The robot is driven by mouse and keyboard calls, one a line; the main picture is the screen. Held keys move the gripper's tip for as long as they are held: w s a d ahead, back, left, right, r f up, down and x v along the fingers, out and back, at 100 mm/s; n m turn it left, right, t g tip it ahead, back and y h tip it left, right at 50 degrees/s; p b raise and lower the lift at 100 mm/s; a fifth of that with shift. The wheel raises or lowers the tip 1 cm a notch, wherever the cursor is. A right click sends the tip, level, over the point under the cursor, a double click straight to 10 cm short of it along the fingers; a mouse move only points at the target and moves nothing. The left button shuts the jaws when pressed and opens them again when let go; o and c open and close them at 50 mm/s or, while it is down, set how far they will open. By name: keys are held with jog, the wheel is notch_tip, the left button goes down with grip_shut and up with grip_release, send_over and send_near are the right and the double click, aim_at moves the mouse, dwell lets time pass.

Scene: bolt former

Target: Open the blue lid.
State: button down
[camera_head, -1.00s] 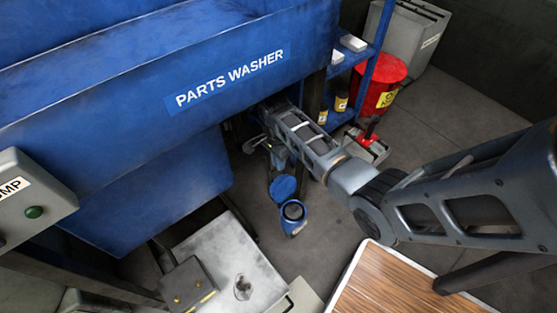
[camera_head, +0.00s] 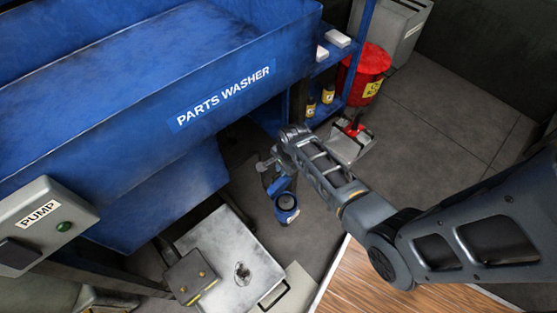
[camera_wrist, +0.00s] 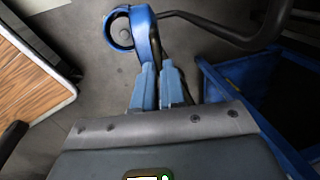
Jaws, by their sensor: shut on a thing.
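A broad blue parts washer (camera_head: 110,75) fills the upper left of the head view. I cannot tell whether its broad upper surface is a lid or an open basin. A blue part with a round dark-centred ring (camera_head: 287,202) shows below my gripper (camera_head: 276,178). In the wrist view this blue ringed part (camera_wrist: 143,27) lies just beyond my fingertips (camera_wrist: 157,68). The contact is partly hidden, and I cannot tell whether the piece belongs to the blue lid.
A grey pump box (camera_head: 45,218) stands at lower left, near a metal tray (camera_head: 235,265). A red bin (camera_head: 362,75) and a blue shelf with yellow bottles (camera_head: 327,95) are behind the arm. A wooden top (camera_head: 365,285) is at bottom. Grey floor on the right is clear.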

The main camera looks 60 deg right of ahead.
jog(key=shift+a+f, duration=0.1)
jog(key=c, duration=1.2)
grip_release()
notch_tip(320, 180, up, 8)
jog(key=s+p, duration=0.1)
jog(key=p, duration=0.1)
jog(key=shift+s+a+f, duration=0.15)
jog(key=shift+s, duration=0.05)
jog(key=shift+a, duration=0.1)
